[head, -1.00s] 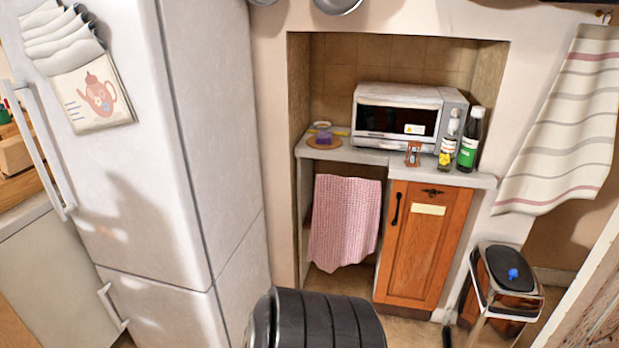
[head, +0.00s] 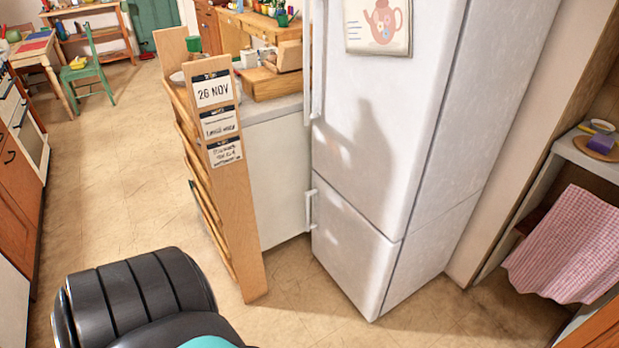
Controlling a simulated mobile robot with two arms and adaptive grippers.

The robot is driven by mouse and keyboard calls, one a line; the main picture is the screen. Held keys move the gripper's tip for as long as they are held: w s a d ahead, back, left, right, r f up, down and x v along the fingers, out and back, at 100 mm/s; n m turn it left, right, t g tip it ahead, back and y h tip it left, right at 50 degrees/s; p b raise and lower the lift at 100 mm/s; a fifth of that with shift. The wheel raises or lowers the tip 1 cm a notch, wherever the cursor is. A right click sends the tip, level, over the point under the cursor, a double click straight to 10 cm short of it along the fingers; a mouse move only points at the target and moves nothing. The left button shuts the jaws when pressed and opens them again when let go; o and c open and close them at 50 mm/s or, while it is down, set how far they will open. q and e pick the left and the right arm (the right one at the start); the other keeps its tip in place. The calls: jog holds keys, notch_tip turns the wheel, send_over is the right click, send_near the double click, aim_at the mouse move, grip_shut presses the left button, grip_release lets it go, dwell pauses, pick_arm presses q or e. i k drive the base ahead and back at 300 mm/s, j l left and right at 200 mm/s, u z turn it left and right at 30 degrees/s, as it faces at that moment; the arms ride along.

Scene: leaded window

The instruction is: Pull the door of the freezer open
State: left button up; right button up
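A tall white fridge-freezer (head: 385,130) stands right of the middle in the head view. Its upper door carries a hanging card with a teapot picture (head: 378,25). The lower door (head: 350,255), below a horizontal seam, is shut and has a vertical white handle (head: 311,209) on its left edge. The upper door is also shut, with a long white handle (head: 318,60) on its left edge. Neither of my grippers shows. A black ribbed part at the bottom left belongs to my own body.
A wooden rack (head: 236,190) with date cards stands left of the freezer, beside a white counter cabinet (head: 278,180). Open floor (head: 110,190) lies to the left and some in front of the freezer. A pink cloth (head: 570,245) hangs at the right. A green chair (head: 88,70) stands far back.

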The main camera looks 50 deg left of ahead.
aim_at(359, 257)
jog(key=u, duration=1.35)
